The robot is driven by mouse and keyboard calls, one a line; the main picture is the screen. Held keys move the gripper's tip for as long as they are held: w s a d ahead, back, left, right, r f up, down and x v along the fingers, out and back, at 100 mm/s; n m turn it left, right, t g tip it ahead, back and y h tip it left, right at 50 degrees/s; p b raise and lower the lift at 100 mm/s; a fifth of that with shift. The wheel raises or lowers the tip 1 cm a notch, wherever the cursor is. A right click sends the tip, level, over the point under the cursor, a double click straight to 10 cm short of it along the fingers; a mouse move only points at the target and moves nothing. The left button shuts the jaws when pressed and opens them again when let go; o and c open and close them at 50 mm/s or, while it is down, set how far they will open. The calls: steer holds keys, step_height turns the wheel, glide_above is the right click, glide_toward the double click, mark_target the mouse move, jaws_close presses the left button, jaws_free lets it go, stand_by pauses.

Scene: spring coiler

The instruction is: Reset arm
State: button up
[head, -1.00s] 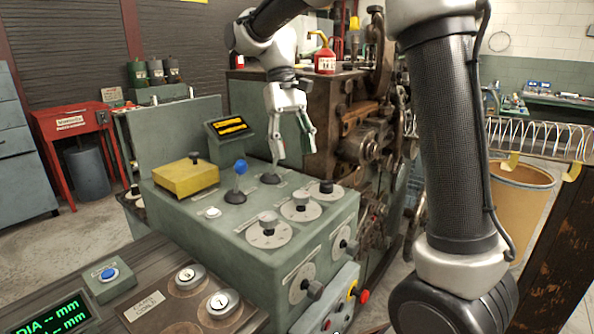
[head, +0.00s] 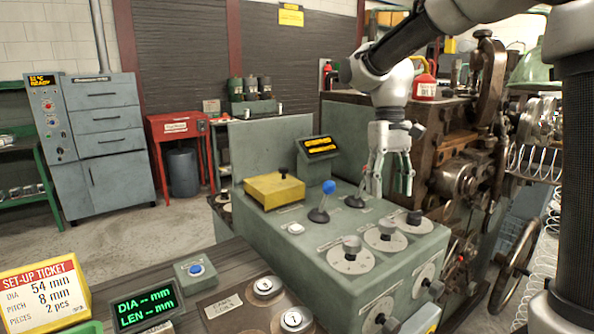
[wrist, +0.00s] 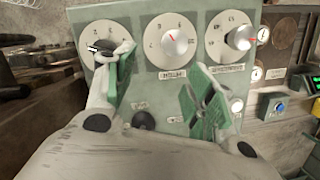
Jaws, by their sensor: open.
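My gripper (head: 390,178) hangs fingers-down over the green control console (head: 310,262) in the head view, with the arm reaching in from the upper right. Its two green-padded fingers are spread apart with nothing between them. In the wrist view the open gripper (wrist: 160,90) points at the console panel, where a dial (wrist: 178,39) shows between the fingers. The left finger partly covers another dial (wrist: 108,44). A blue-knobbed lever (head: 328,187) and a second lever (head: 356,200) stand on the console beside the gripper. Whether a finger touches the second lever or a dial, I cannot tell.
A yellow box (head: 274,190) sits on the console's left. The dark coiling machine (head: 460,150) stands close behind and right. A set-up ticket (head: 42,290) and a green display (head: 143,305) are on the front bench. Open floor (head: 120,222) lies to the left.

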steer(key=s+d+m+t, duration=0.1)
steer(key=s+d+t, duration=0.2)
steer(key=s+d, duration=0.4)
steer(key=s+d+m+t, duration=0.1)
steer(key=s+d+t, duration=0.3)
steer(key=s+d, duration=0.3)
steer(key=s, duration=0.5)
steer(key=shift+s+d+r, duration=0.15)
steer(key=shift+s+r, duration=0.2)
steer(key=shift+c, duration=0.5)
